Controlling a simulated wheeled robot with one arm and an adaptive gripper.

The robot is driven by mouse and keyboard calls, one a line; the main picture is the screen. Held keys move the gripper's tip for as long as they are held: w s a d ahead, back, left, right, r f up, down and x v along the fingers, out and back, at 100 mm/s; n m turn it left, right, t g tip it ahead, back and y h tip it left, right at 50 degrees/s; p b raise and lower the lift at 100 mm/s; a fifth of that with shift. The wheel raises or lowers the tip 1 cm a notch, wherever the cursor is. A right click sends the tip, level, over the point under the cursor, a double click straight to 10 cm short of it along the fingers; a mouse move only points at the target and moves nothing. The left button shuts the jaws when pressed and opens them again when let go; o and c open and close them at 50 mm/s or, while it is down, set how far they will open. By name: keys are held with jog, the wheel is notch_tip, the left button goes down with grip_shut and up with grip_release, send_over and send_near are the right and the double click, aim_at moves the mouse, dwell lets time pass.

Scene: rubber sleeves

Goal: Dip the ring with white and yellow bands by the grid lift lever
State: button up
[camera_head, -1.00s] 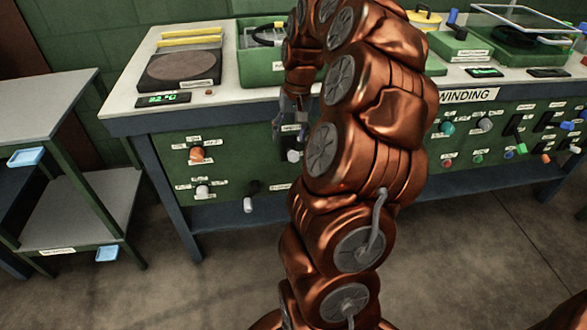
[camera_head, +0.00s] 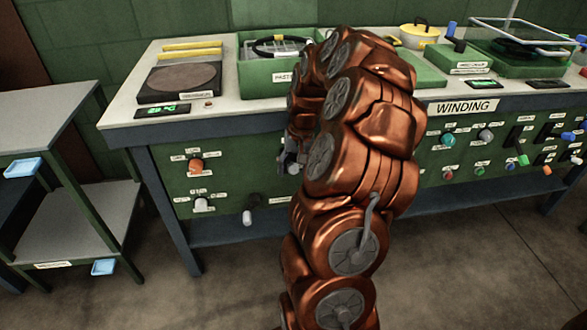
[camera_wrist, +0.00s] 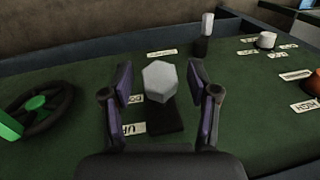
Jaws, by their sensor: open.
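In the wrist view a pale hexagonal knob (camera_wrist: 159,82) on a dark lever base stands between the two fingers of my gripper (camera_wrist: 160,88). The fingers are open, with gaps to the knob. A partly hidden label beside the base seems to read "UP". In the head view my gripper (camera_head: 290,158) is at the green front panel, mostly hidden behind my arm. A dark ring (camera_head: 283,42) lies over a grid in the green paste tray (camera_head: 265,77); I cannot make out white or yellow bands on it.
In the wrist view a black handwheel (camera_wrist: 42,108) is left of my gripper, and a black lever with a white tip (camera_wrist: 206,36) stands beyond. The head view shows a hotplate (camera_head: 180,80) left of the tray and a grey shelf cart (camera_head: 45,125) at left.

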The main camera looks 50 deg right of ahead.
grip_shut()
dwell(0.5)
